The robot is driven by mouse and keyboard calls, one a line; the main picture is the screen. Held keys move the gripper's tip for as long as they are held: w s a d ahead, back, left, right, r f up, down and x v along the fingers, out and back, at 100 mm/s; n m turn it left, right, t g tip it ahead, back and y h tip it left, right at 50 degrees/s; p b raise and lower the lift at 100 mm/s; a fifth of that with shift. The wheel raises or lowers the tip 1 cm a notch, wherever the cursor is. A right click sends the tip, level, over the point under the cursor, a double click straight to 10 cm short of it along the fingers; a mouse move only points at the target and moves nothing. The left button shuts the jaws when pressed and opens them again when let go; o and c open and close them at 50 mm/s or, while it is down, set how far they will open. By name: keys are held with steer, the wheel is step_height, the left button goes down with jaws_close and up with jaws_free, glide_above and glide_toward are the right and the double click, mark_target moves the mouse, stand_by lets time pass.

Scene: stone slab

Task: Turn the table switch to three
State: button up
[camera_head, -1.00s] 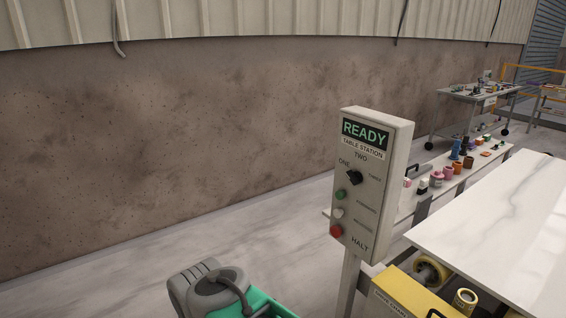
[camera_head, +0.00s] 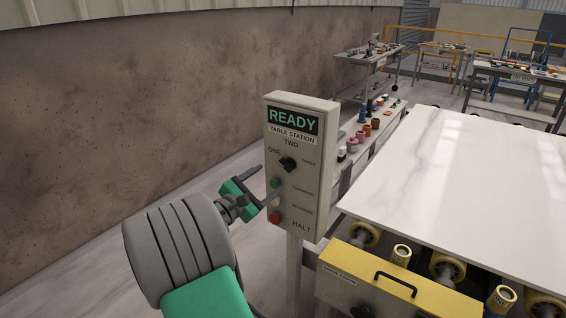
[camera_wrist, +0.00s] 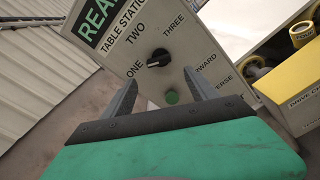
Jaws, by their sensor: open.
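The table switch is a black rotary knob (camera_head: 288,164) on the front of a pale upright control box (camera_head: 318,150). The labels ONE, TWO and THREE are set around it. In the wrist view the knob (camera_wrist: 159,58) lies just beyond my fingertips, and its light pointer mark seems to face ONE. My gripper (camera_head: 268,181) is open and empty, in front of the box and slightly left of and below the knob. In the wrist view its two fingers (camera_wrist: 162,80) reach toward the panel, apart from the knob as far as I can tell.
Below the knob are a green button (camera_head: 275,183), a white button (camera_head: 276,201) and a red button (camera_head: 275,217). A white stone slab (camera_head: 460,190) lies on rollers to the right. A yellow drive cabinet (camera_head: 390,275) stands in front of it. A wall (camera_head: 90,140) runs behind.

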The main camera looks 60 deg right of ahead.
mark_target(284, 167)
steer(key=shift+n, duration=0.3)
steer(key=d, duration=0.2)
steer(key=s+d+p, duration=0.1)
steer(key=d, duration=0.5)
steer(key=shift+s+r, duration=0.35)
steer(key=shift+s, duration=0.05)
steer(key=shift+c, duration=0.4)
steer(key=c, duration=1.3)
